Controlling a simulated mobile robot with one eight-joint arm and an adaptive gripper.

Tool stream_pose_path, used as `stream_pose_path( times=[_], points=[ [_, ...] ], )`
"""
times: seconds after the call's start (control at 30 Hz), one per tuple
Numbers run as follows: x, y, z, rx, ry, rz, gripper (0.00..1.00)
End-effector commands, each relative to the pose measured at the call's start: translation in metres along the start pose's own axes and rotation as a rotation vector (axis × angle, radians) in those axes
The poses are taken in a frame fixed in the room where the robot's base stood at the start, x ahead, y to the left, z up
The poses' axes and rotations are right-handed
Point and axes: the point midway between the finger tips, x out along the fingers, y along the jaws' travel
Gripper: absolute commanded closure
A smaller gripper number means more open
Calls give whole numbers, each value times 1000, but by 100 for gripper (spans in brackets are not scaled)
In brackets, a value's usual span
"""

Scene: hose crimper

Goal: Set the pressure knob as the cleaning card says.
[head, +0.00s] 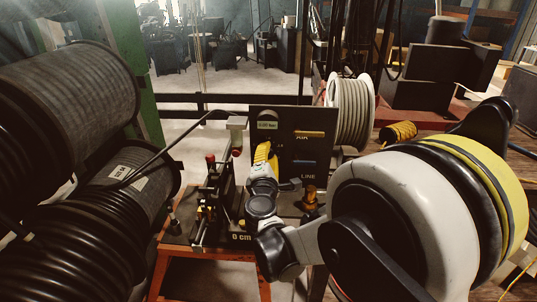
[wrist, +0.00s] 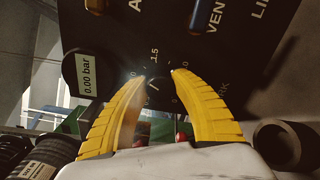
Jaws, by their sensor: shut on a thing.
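A dark upright panel (head: 293,115) stands on the bench and carries a readout (wrist: 88,75) that shows 0.00 bar. The pressure knob (wrist: 157,85) is small and black, with a pale pointer mark and a printed scale around it; "1.5" is legible. My gripper (wrist: 160,74) has yellow ribbed fingers on either side of the knob and is shut on it. In the head view my gripper (head: 266,154) reaches the panel's left part and hides the knob. I cannot make out a cleaning card in either view.
The panel also bears an orange bar (head: 309,134) near "AIR" and a blue handle (wrist: 201,14) near "VENT". A crimper-like fixture (head: 212,195) with red-tipped parts stands left of my arm. Large hose reels (head: 85,90) fill the left side.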

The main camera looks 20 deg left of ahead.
Motion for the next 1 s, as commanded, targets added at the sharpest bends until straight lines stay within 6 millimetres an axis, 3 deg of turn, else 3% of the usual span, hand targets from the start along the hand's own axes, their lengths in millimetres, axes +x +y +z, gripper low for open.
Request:
stream_pose_path(
  times=[0.33, 0.83, 0.87, 0.9, 0.93, 1.0],
  points=[
    [0, -1, 0, 127, 0, 0, 100],
    [0, -1, 0, 146, 0, 0, 100],
    [0, -1, 0, 146, 0, 0, 67],
    [0, -1, 0, 146, 0, 0, 54],
    [0, -1, 0, 146, 0, 0, 46],
    [0, -1, 0, 145, 0, 0, 46]
  ],
)
